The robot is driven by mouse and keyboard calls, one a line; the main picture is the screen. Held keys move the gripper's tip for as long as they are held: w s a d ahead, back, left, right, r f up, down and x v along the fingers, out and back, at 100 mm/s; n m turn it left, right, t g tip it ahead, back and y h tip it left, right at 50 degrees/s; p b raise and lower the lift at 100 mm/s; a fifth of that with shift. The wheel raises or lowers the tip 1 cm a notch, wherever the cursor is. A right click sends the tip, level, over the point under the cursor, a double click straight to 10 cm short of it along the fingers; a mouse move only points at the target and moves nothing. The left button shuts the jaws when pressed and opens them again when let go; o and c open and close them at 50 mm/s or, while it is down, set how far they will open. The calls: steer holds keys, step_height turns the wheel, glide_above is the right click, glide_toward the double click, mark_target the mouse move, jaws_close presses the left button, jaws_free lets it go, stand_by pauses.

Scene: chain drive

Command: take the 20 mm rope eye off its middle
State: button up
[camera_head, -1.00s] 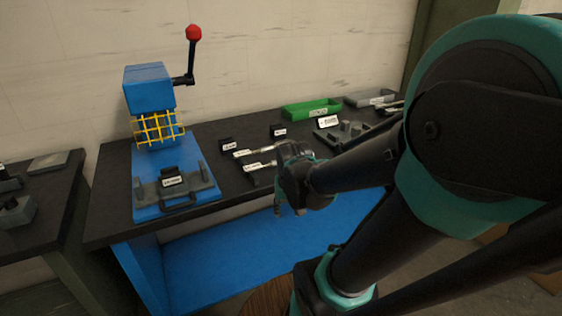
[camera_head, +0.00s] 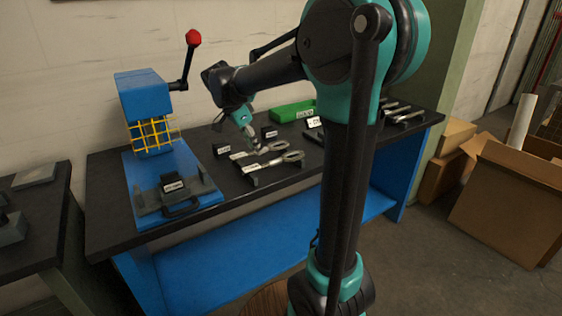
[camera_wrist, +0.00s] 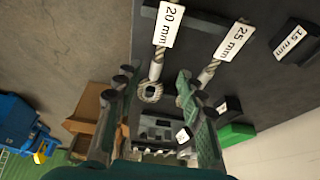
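The 20 mm rope eye (camera_head: 272,163) lies on the dark bench nearer the front edge, its white tag toward the left. In the wrist view its grey ring (camera_wrist: 150,92) and short rope show between my fingers, with the "20 mm" tag above. The 25 mm rope eye (camera_wrist: 208,72) lies beside it; its ring end is hidden behind my right-hand finger. My gripper (camera_wrist: 152,84) is open and empty. In the head view my gripper (camera_head: 252,138) points down above the bench, toward the back side of the rope eyes. Its exact height is unclear.
A blue press (camera_head: 145,98) with a yellow guard and red-knobbed lever stands at the left. Small black label blocks (camera_head: 222,148) stand behind the rope eyes. A green bin (camera_head: 293,111) is at the back. Cardboard boxes (camera_head: 510,205) stand on the floor at right.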

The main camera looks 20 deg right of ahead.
mark_target(263, 164)
steer(key=x, duration=0.8)
steer(key=shift+s+a+f, duration=0.1)
steer(key=shift+a+f, duration=0.05)
steer(key=shift+c, duration=0.4)
jaws_close()
